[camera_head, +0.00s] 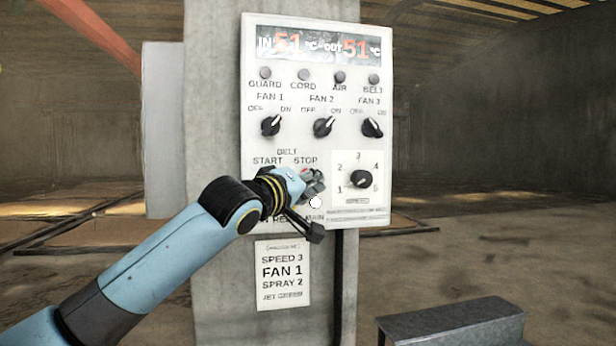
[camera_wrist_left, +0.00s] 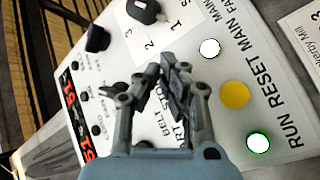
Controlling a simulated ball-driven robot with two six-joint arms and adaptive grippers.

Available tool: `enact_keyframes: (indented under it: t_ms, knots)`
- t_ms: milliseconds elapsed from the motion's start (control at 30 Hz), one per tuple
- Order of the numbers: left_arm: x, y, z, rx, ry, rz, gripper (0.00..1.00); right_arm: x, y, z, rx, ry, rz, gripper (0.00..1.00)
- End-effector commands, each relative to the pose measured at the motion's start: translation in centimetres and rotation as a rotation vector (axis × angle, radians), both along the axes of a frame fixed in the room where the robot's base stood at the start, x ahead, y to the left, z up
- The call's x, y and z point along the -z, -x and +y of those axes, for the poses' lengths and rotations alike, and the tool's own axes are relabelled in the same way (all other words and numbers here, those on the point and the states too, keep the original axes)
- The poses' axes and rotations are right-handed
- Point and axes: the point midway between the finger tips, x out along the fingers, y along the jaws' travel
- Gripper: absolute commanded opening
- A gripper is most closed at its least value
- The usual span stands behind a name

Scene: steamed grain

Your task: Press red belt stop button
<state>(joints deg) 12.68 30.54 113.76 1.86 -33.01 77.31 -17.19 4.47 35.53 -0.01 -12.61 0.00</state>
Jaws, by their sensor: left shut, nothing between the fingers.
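The white control panel (camera_head: 290,142) is mounted on a concrete pillar. A small patch of the red belt stop button (camera_head: 305,171) shows below the STOP label in the head view, mostly covered by my left gripper (camera_head: 314,182). My left gripper is shut and empty, with its fingertips in front of the button area. I cannot tell whether they touch it. In the left wrist view the shut fingers (camera_wrist_left: 162,78) lie over the panel near the BELT STOP lettering, and the button is hidden behind them. My right gripper is not in view.
Three fan knobs, including the middle one (camera_head: 323,127), sit above the button, and a speed dial (camera_head: 361,179) to its right. White (camera_wrist_left: 210,48), yellow (camera_wrist_left: 235,95) and green (camera_wrist_left: 258,142) round lights or buttons sit nearby. A grey metal box (camera_head: 455,325) stands lower right.

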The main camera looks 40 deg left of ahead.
Motion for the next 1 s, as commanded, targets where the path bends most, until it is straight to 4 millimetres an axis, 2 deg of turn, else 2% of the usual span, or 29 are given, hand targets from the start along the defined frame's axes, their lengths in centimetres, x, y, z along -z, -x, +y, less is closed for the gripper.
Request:
enact_keyframes:
  t_ms: [1000]
  knots:
    - [-0.04, -0.55, 0.65, 0.0, 0.0, 0.0, 0.0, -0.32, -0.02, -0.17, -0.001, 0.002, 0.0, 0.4]
